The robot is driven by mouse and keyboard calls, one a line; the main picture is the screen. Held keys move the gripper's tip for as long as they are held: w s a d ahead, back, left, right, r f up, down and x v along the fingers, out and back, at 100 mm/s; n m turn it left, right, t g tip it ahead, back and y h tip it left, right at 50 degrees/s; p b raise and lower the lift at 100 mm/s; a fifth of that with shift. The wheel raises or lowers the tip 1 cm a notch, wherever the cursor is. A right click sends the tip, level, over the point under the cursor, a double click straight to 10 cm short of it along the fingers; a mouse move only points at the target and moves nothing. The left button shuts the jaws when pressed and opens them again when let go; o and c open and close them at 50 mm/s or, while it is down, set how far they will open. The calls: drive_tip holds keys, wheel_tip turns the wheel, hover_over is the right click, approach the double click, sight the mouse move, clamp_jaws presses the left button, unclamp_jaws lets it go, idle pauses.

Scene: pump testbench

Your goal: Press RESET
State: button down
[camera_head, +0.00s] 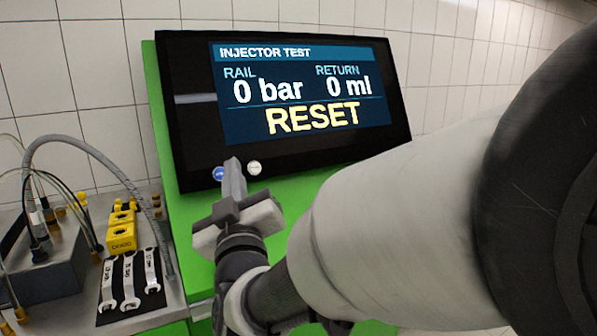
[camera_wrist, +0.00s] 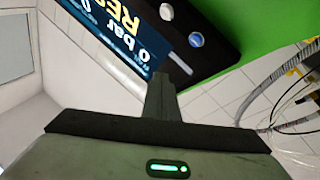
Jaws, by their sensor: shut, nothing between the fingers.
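The black test panel (camera_head: 190,130) has a screen (camera_head: 300,90) reading INJECTOR TEST, 0 bar, 0 ml and RESET in yellow letters. Below the screen are a blue button (camera_head: 218,174) and a white button (camera_head: 254,168); their labels are too small to read. My gripper (camera_head: 233,163) is shut and empty, its fingertips between the two buttons in the head view and close to the blue one. The wrist view shows the blue button (camera_wrist: 195,40) and the white button (camera_wrist: 167,11) beyond the fingertips (camera_wrist: 161,78). I cannot tell whether the fingertips touch the panel.
The panel stands on a green cabinet (camera_head: 185,215). To the left, a bench holds several wrenches (camera_head: 130,280), yellow blocks (camera_head: 122,232) and a grey box (camera_head: 45,265) with hoses. A tiled wall (camera_head: 85,60) is behind. My arm covers the right side.

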sight(220, 174)
drive_tip(key=w+a+f+b, duration=0.2)
drive_tip(key=w+a+f, duration=0.1)
drive_tip(key=w, duration=0.3)
drive_tip(key=shift+w+a+f, duration=0.25)
drive_tip(key=shift+a+f, duration=0.1)
drive_tip(key=shift+a, duration=0.15)
drive_tip(key=shift+b, duration=0.3)
idle(1.4)
drive_tip(key=shift+w+a+f+b, duration=0.15)
drive_tip(key=shift+w+a+b, duration=0.05)
drive_tip(key=shift+w+b, duration=0.15)
drive_tip(key=shift+w+a+f+b, duration=0.2)
drive_tip(key=shift+w+a+b, duration=0.05)
drive_tip(key=shift+w+b, duration=0.1)
idle(0.8)
idle(0.4)
drive_tip(key=shift+s+d+r, duration=0.35)
drive_tip(key=shift+s+d, duration=0.1)
drive_tip(key=shift+s, duration=0.25)
